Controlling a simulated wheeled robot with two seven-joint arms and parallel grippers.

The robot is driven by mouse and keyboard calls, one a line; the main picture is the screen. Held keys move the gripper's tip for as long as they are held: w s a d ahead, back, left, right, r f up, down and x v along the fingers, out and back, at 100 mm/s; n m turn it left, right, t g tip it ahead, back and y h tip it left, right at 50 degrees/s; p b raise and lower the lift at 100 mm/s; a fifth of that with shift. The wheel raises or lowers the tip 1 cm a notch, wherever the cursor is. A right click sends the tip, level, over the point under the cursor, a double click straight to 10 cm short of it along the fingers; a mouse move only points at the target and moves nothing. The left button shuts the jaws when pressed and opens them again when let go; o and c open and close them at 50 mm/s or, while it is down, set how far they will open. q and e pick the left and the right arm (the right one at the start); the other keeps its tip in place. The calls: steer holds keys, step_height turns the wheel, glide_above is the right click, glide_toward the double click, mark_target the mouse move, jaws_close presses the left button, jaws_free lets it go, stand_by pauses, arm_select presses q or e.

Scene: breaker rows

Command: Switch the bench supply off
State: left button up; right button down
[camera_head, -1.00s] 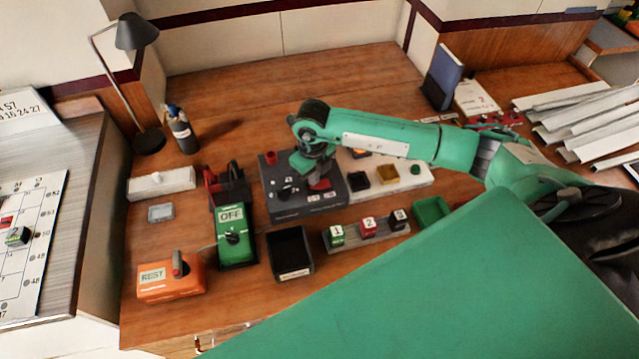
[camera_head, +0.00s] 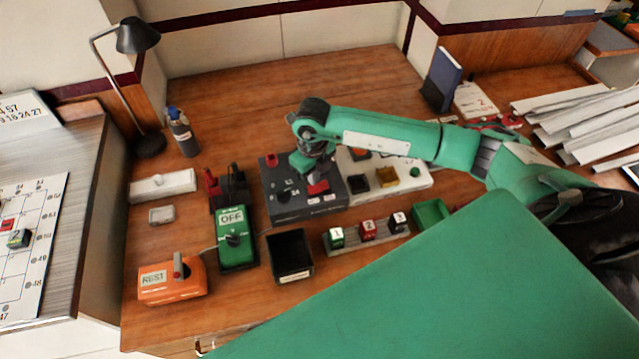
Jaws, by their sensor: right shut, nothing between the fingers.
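A dark grey box (camera_head: 290,208) with a red rocker (camera_head: 318,187), a red button (camera_head: 271,159) and a dark knob lies mid-bench. No label readable here names it as the bench supply. My right gripper (camera_head: 316,176) points down over this box, just behind the red rocker. It is shut and empty; whether it touches the box cannot be told. The rocker's position is too small to read. A green box (camera_head: 237,256) with an OFF label and a dark knob stands to the left. My left gripper is not in view.
An orange REST box (camera_head: 172,290), black tray (camera_head: 290,256), numbered blocks (camera_head: 368,229) and green tray (camera_head: 430,213) line the front. A white panel (camera_head: 410,180) adjoins the grey box. A lamp (camera_head: 138,35) and bottle (camera_head: 182,133) stand back left.

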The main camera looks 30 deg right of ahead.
mark_target(314, 189)
steer(key=shift+r+p, duration=1.05)
steer(key=shift+r, duration=1.35)
